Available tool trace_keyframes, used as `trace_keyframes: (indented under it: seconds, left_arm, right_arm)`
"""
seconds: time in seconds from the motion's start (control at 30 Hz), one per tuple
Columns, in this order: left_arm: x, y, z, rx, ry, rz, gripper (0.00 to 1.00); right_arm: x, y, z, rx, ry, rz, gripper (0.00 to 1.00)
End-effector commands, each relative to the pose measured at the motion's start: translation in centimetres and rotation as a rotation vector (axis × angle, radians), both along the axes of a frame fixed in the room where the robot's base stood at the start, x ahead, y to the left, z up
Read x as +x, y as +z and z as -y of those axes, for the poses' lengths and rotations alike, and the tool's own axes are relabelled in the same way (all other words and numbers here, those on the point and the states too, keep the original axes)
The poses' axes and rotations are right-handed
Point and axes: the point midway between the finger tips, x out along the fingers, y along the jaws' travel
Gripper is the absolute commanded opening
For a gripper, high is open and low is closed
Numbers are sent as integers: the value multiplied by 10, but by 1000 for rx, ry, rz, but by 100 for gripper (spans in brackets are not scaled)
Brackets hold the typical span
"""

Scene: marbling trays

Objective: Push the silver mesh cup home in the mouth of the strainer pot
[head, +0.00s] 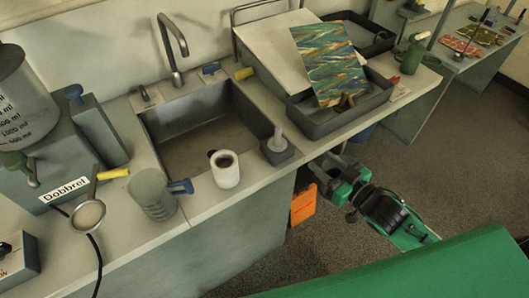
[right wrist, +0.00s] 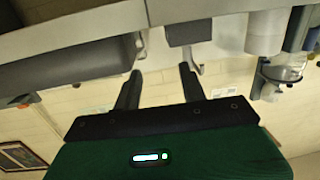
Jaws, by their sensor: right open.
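A white pot (head: 226,170), which I take for the strainer pot, stands upright on the bench in front of the sink. Its round mouth looks brown and dark inside, with a small dark tab at its left rim. I cannot clearly make out a silver mesh cup; whether it sits in that mouth I cannot tell. The white pot (right wrist: 265,32) also shows upside down in the right wrist view. My right gripper (head: 328,174) is open and empty, beside the bench's front edge, right of the pot and apart from it. My left gripper is not in view.
A grey block with a knob (head: 278,152) stands right of the pot. A grey-green ribbed cup (head: 155,199) and a yellow-handled round strainer (head: 88,215) are to its left. The sink (head: 196,135) lies behind. An orange piece (head: 303,206) hangs at the bench front.

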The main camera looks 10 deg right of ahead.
Motion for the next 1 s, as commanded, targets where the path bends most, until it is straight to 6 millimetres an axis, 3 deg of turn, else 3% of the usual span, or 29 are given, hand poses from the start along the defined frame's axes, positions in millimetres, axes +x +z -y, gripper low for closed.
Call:
trace_keyframes:
  seconds: [0.1, 0.23, 1.0]
  left_arm:
    - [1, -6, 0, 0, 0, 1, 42]
    - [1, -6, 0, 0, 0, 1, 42]
    - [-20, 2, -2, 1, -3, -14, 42]
  right_arm:
    - [-12, 32, -17, 28, 54, 49, 42]
    - [-16, 47, -25, 42, 77, 70, 42]
    - [56, 49, -65, 44, 77, 71, 42]
